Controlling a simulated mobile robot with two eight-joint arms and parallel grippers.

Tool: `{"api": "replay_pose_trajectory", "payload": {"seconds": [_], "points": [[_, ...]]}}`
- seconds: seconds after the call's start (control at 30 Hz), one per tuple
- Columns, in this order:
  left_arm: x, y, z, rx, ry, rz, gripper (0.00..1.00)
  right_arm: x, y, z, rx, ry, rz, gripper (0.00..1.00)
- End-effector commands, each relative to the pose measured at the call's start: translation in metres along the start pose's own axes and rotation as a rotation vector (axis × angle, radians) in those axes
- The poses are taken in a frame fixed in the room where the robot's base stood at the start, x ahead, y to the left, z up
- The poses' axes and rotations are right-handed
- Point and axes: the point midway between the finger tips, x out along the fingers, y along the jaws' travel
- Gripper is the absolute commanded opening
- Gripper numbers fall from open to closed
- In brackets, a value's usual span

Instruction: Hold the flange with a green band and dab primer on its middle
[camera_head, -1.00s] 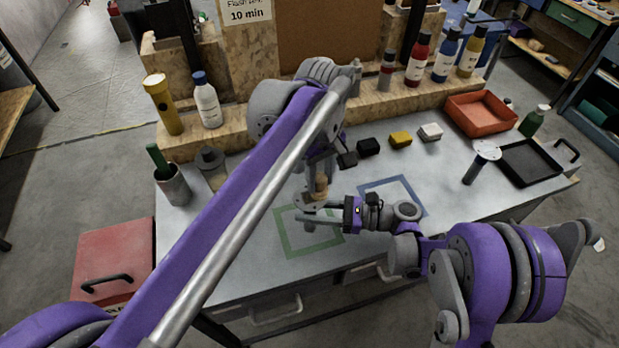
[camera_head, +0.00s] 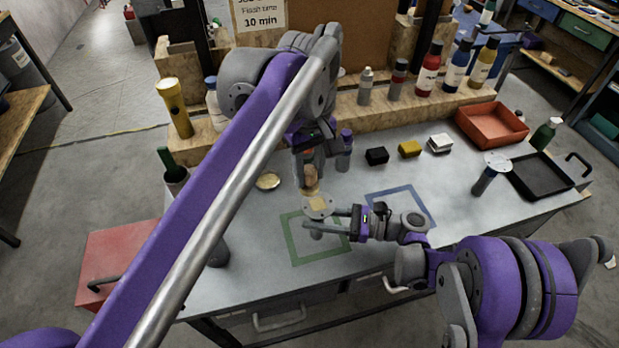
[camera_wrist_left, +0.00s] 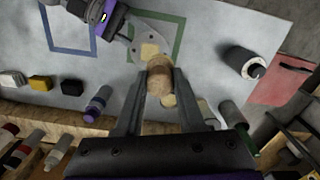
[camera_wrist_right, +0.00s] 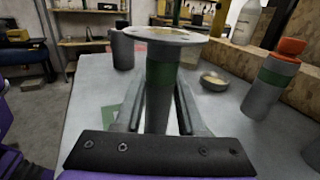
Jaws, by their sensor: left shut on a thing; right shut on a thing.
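My right gripper (camera_head: 335,222) is shut on the flange with a green band, upright above the green square outline. The flange's green-banded stem (camera_wrist_right: 160,75) shows between the fingers in the right wrist view. Its round plate (camera_head: 318,209) faces up, with a pale tan square patch in the middle. My left gripper (camera_head: 309,170) is shut on a wooden-handled dabber (camera_wrist_left: 160,78), held over or beside that patch. I cannot tell whether the dabber touches the plate. An open round dish (camera_head: 268,181) with tan contents sits to the left; it also shows in the right wrist view (camera_wrist_right: 214,80).
Another flange (camera_head: 490,172) stands at right beside a black tray (camera_head: 540,178). An orange tray (camera_head: 492,126), small blocks (camera_head: 409,148) and a grey bottle (camera_head: 345,150) stand towards the back. A blue square outline (camera_head: 428,215) lies at right. My left arm hides part of the table.

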Motion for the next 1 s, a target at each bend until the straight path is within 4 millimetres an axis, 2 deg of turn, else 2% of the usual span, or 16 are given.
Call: {"api": "replay_pose_trajectory", "payload": {"seconds": [0.27, 0.73, 0.77, 0.93, 1.0], "points": [[-0.020, 0.000, 0.000, 0.000, 0.000, 0.000, 0.00, 0.000, 0.000, 0.000, 0.000, 0.000, 0.000, 0.00], [-0.021, 0.000, 0.000, 0.000, 0.000, 0.000, 0.00, 0.000, 0.000, 0.000, 0.000, 0.000, 0.000, 0.00], [-0.021, 0.000, 0.000, 0.000, 0.000, 0.000, 0.00, 0.000, 0.000, 0.000, 0.000, -0.001, 0.000, 0.40], [-0.021, 0.000, 0.000, 0.000, 0.000, 0.000, 0.00, 0.000, 0.000, 0.000, 0.000, 0.000, 0.000, 0.71], [-0.021, 0.000, 0.000, 0.000, 0.000, 0.000, 0.00, 0.000, 0.000, 0.000, 0.000, 0.000, 0.000, 0.74]]}}
